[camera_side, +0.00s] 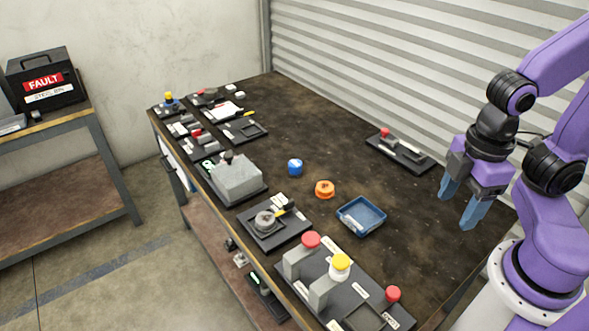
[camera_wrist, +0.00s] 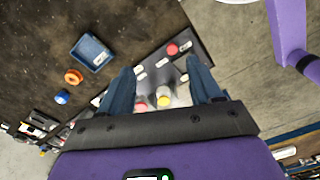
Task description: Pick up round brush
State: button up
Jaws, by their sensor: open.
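My gripper (camera_side: 457,210) has blue fingers, open and empty, above the right end of the dark workbench (camera_side: 330,130). In the wrist view my gripper (camera_wrist: 160,69) has its fingers spread apart with nothing between the tips. I cannot surely identify the round brush. A small yellow-and-black handled piece (camera_side: 286,209) lies beside a round grey part (camera_side: 264,220) on a black plate at the bench's front edge. It may be the brush, but it is too small to tell. My gripper is well to the right of it.
A blue tray (camera_side: 361,216), an orange ring (camera_side: 324,189) and a blue cap (camera_side: 295,167) stand mid-bench. A black panel with red and yellow knobs (camera_side: 340,265) is at the front. A small black fixture (camera_side: 400,152) sits near the shutter wall. The back middle is clear.

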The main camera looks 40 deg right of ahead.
jog(key=shift+o, duration=0.8)
jog(key=w+a+m+t, duration=0.1)
jog(key=w+a+m, duration=0.25)
jog(key=w, duration=0.45)
jog(key=w+a+m, duration=0.3)
jog(key=w+m, duration=0.1)
jog(key=w, duration=0.4)
jog(key=w+a+f+m+t+h, duration=0.15)
jog(key=w+m, duration=0.35)
jog(key=w, duration=0.6)
jog(key=m+h, duration=0.2)
jog(key=m, duration=0.8)
send_near(295, 163)
jog(key=x, duration=0.4)
jog(key=shift+s+f, duration=0.25)
jog(key=shift+s, duration=0.05)
jog(key=shift+h, duration=0.25)
jog(key=shift+w+x, duration=0.15)
jog(key=shift+x, duration=1.4)
jog(key=shift+w+x, duration=0.15)
jog(key=shift+x, duration=1.35)
